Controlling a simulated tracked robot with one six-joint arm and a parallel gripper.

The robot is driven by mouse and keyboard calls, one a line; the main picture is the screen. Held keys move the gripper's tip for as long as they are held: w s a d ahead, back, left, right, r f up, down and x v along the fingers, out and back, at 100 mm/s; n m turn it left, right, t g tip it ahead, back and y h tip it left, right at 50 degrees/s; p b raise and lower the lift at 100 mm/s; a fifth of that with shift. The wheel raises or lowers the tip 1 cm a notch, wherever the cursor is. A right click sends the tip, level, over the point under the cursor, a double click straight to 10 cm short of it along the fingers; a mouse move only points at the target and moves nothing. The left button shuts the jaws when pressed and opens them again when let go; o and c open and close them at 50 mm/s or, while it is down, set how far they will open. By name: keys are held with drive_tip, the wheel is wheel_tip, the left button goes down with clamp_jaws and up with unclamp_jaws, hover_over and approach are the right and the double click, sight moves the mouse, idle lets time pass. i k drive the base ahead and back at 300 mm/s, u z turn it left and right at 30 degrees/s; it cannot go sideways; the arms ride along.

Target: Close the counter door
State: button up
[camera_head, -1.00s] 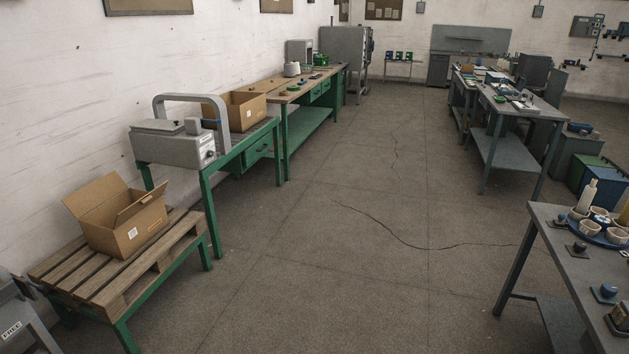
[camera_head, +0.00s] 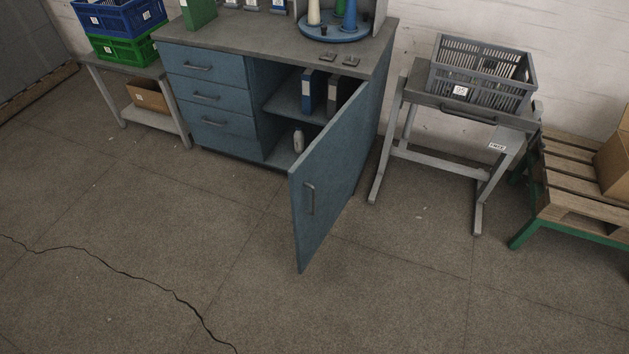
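A blue counter (camera_head: 222,147) with a grey top stands against the wall in the upper middle of the head view. Its blue door (camera_head: 335,170) stands wide open, hinged on the counter's right side and swung out toward me. A grey vertical handle (camera_head: 309,199) is on the door's outward face, near its free edge. Inside the open compartment are binders (camera_head: 313,92) on a shelf and a pale bottle (camera_head: 298,140) below. My gripper is not in view.
A grey stand (camera_head: 428,160) with a grey crate (camera_head: 482,80) is right of the door. A wooden pallet (camera_head: 575,170) on green legs is farther right. A low table (camera_head: 150,115) with blue and green crates is left. The floor before the door is clear.

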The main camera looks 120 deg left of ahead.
sight(321, 180)
drive_tip(key=u, duration=3.9)
drive_tip(key=i, duration=1)
